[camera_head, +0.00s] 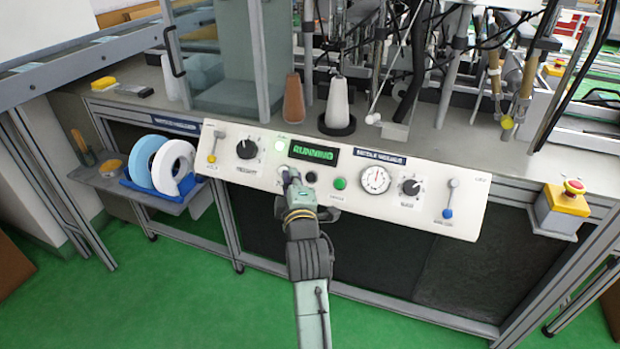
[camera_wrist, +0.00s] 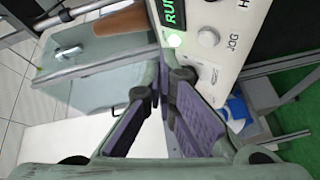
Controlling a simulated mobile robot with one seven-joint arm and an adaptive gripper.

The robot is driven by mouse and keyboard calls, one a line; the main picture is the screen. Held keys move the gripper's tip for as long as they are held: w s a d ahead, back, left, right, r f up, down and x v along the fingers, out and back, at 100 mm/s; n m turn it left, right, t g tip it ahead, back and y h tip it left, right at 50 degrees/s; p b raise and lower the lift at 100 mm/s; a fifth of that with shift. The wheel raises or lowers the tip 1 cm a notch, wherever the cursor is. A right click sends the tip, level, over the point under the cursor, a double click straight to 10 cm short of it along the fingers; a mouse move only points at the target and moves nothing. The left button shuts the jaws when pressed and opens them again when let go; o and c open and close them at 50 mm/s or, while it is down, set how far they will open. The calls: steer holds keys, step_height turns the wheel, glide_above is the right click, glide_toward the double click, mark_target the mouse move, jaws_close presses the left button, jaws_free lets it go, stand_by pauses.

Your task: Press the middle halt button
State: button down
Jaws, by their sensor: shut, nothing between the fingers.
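The white control panel (camera_head: 415,200) runs along the front of the machine in the head view. Its display (camera_head: 313,153) shows green "RUNNING". My gripper (camera_head: 289,174) is shut and empty, its tips at the panel below the display's left end. Contact cannot be told, and it hides part of what lies behind it. A dark button (camera_head: 311,177) is just right of it, then a green button (camera_head: 340,183). A red mushroom button (camera_head: 573,187) on a yellow box stands far right. In the wrist view, the closed fingertips (camera_wrist: 166,62) are below a lit green lamp (camera_wrist: 173,40).
A black knob (camera_head: 247,149) and a lever (camera_head: 214,147) are left of the gripper. A gauge (camera_head: 375,180), another knob (camera_head: 410,187) and a blue-tipped lever (camera_head: 449,199) are right. Another yellow box with a red top (camera_head: 555,66) is at the back. Green floor is open in front.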

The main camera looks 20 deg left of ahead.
steer(key=w+f+b, duration=0.4)
steer(key=w+f, duration=0.1)
steer(key=w, duration=0.1)
steer(key=shift+w+d+f, duration=0.1)
stand_by(1.5)
steer(key=shift+w+f+b, duration=0.2)
steer(key=shift+w+b, duration=0.1)
steer(key=shift+w+f+b, duration=0.3)
steer(key=shift+w+b, duration=0.05)
stand_by(0.9)
steer(key=shift+s+r+p, duration=0.4)
steer(key=shift+s+r, duration=0.1)
steer(key=shift+s, duration=0.15)
steer(key=shift+s+r+p, duration=0.65)
steer(key=shift+s+r, duration=0.15)
steer(key=shift+s, duration=0.2)
steer(key=shift+s+r+p, duration=0.65)
steer(key=shift+s+r, duration=0.15)
steer(key=shift+s, duration=0.15)
